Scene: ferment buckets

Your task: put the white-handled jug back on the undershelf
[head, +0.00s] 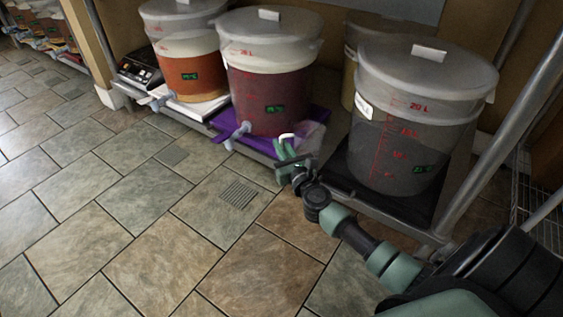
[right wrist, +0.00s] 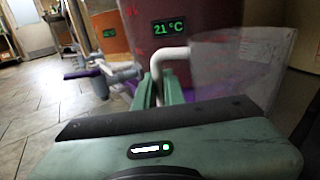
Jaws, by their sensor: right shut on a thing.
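The white-handled jug is a clear, see-through vessel (head: 312,136) in front of the dark red bucket in the head view. My right gripper (head: 287,151) is shut on its white handle (right wrist: 166,60). In the right wrist view the pale jug body (right wrist: 235,72) stands right of the green fingers, with the handle between them. The jug is at the front edge of the low undershelf (head: 392,216), near the gap between two buckets. I cannot tell whether its base touches the shelf. My left gripper is not in view.
The dark red bucket (head: 268,85) stands on a purple mat (head: 213,121) with its tap facing out. A grey bucket (head: 420,110) stands on a black mat to the right, an orange bucket (head: 188,65) to the left. The tiled floor (head: 130,200) in front is clear.

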